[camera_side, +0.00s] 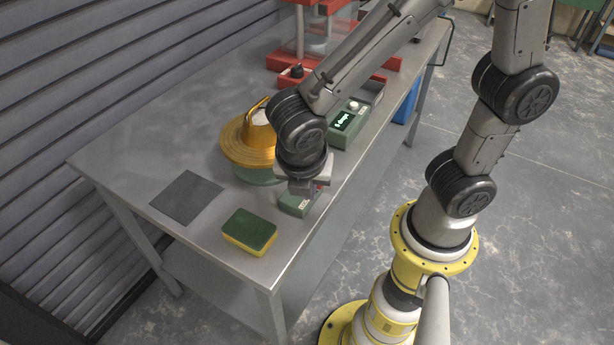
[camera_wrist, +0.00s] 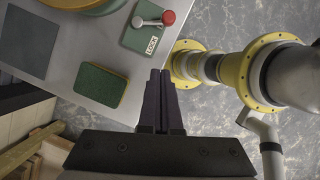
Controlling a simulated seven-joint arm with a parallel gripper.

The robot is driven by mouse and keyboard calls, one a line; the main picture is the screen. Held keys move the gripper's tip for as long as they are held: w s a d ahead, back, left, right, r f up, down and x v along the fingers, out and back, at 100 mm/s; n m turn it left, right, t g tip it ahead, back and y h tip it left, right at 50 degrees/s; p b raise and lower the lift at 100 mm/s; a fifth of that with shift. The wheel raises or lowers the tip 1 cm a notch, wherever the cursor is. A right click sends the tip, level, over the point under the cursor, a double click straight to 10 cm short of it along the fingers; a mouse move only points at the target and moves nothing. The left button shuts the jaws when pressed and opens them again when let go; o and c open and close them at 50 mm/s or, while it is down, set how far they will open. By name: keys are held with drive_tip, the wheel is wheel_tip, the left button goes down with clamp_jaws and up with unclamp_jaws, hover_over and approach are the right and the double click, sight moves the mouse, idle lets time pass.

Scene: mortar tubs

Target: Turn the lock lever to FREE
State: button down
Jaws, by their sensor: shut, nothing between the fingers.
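The lock lever (camera_wrist: 153,20) is a grey bar with a red knob at its right end. It sits on a green base (camera_wrist: 133,38) that bears a white LOCK label (camera_wrist: 151,45); no FREE label shows. In the wrist view the bar points right from its grey pivot, and the top of the base is near the picture's edge. My gripper (camera_wrist: 160,72) has its dark fingers together and empty, below the base in that view and apart from the knob. In the side view my gripper (camera_side: 304,190) hides the lever and part of the green base (camera_side: 296,206).
A green and yellow sponge (camera_side: 250,232) and a flat grey mat (camera_side: 187,196) lie on the metal table (camera_side: 125,150). A gold round-brimmed vessel (camera_side: 236,152) and a green box with a lit display (camera_side: 349,121) stand behind my gripper. A red-framed apparatus (camera_side: 296,78) is farther back.

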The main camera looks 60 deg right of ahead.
drive_tip(key=v, duration=0.5)
drive_tip(key=shift+d, duration=0.1)
drive_tip(key=s+d+r+m+t+y, duration=0.2)
drive_tip(key=d+m, duration=0.4)
drive_tip(key=m, duration=0.5)
drive_tip(key=s+d+r+m+t+y, duration=0.2)
drive_tip(key=d+m, duration=0.4)
drive_tip(key=m, duration=0.5)
drive_tip(key=v, duration=0.2)
drive_tip(key=shift+s+d+r, duration=0.2)
drive_tip(key=shift+s+r, duration=0.1)
drive_tip(key=shift+s, duration=0.05)
